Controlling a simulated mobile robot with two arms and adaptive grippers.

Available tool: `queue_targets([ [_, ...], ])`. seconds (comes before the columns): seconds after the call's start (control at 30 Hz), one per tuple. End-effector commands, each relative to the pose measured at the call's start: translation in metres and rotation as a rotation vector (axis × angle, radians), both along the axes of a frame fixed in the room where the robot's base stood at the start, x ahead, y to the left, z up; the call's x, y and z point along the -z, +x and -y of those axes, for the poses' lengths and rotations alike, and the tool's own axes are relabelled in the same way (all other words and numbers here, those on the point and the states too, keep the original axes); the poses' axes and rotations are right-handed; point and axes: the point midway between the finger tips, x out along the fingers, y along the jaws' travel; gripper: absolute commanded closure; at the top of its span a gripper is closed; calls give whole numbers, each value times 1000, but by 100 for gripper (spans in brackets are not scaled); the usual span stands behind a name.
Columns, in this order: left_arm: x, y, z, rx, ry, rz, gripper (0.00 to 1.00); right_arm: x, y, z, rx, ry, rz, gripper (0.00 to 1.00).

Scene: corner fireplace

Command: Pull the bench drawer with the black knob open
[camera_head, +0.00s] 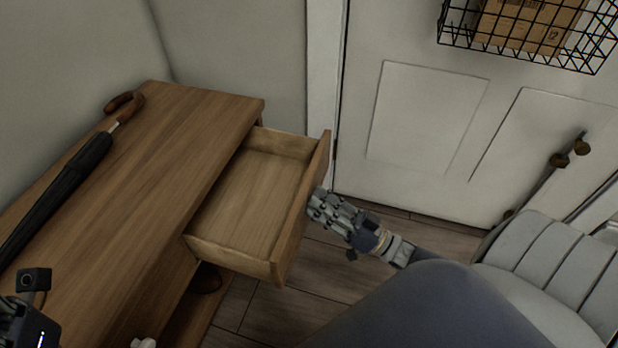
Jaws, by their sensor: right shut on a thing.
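The bench drawer (247,195) stands pulled well out of the wooden bench (180,130), and its inside is empty. My right gripper (318,205) is at the outer face of the drawer front (302,210), near its middle. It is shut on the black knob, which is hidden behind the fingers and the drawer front. At the lower left edge a dark part of my left arm shows, but its gripper fingers cannot be made out.
A folded black umbrella (60,190) with a wooden handle lies on the bench top. A white door (430,120) with a wire basket (530,35) holding a cardboard box is behind. Bare plank floor (330,265) lies in front of the drawer.

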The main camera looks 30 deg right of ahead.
Motion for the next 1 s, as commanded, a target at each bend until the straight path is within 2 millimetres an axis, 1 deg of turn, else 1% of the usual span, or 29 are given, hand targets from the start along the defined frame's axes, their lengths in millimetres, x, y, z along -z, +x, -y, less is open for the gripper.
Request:
queue_targets([
  [0.3,1,0,0,0,-1,-1,60,0,-1,0,0,1,1,100],
  [0.33,1,0,0,0,0,-2,60,0,-1,0,0,1,1,67],
  [0.37,1,0,0,1,-1,-1,60,0,-1,0,0,1,1,60],
  [0.4,1,0,0,1,0,-2,60,0,0,0,0,1,1,51],
  [0.43,1,0,0,1,-1,-1,60,0,0,0,0,1,1,50],
  [0.77,0,0,0,-1,1,0,60,1,-2,1,0,0,0,50],
  [0.87,0,0,0,0,1,0,60,4,-8,5,1,-1,-2,50],
  [1.0,0,0,0,0,1,-1,60,14,-27,16,1,-1,-5,50],
])
